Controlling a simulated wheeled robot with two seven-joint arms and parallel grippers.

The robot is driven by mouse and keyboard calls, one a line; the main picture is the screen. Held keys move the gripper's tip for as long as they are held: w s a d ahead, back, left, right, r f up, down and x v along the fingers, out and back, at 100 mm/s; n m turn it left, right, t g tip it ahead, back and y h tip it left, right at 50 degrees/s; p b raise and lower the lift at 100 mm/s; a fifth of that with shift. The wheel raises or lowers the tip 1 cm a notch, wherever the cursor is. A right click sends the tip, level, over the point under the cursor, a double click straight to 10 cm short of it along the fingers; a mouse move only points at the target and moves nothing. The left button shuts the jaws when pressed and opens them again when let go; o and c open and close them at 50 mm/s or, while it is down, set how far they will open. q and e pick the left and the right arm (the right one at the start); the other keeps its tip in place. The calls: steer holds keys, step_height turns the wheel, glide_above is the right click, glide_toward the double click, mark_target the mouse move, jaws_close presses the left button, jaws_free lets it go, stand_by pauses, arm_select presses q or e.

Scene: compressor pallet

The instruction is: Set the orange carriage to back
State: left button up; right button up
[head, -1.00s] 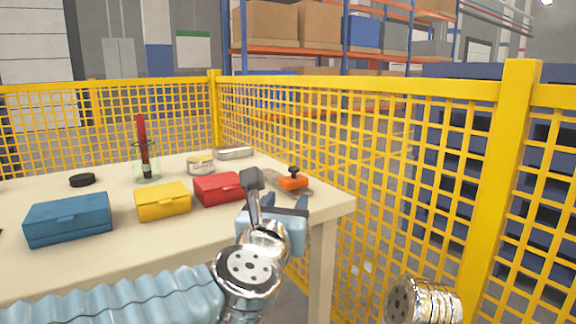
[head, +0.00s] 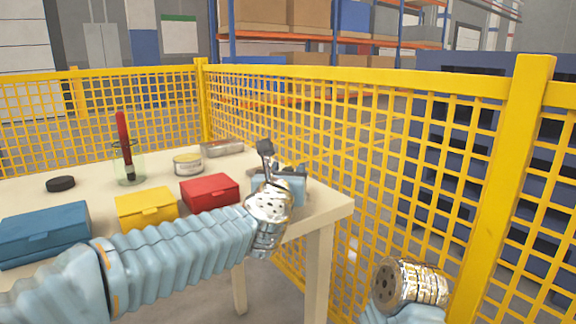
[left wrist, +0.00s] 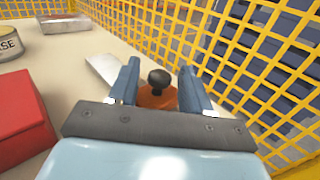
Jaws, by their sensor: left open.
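The orange carriage (left wrist: 157,98) with its round black knob (left wrist: 159,78) shows in the left wrist view, on a flat grey rail (left wrist: 103,70) near the table's right edge. My left gripper (left wrist: 159,67) is open. Its two blue fingers stand on either side of the knob, with a gap visible on both sides. In the head view my left gripper (head: 288,176) is over the table's right end and hides the carriage. My right arm's silver wrist shows at the lower right, but its gripper is out of view.
The table (head: 330,205) also carries a red box (head: 210,191), a yellow box (head: 146,209), a blue box (head: 45,232), a can (head: 188,164), a silver case (head: 222,149), a black disc (head: 60,184) and a glass jar (head: 128,165). A yellow mesh fence (head: 390,160) runs close behind and right.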

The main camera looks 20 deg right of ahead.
arm_select(q)
steer(key=shift+w+d, duration=0.25)
steer(key=shift+w, duration=0.3)
jaws_close()
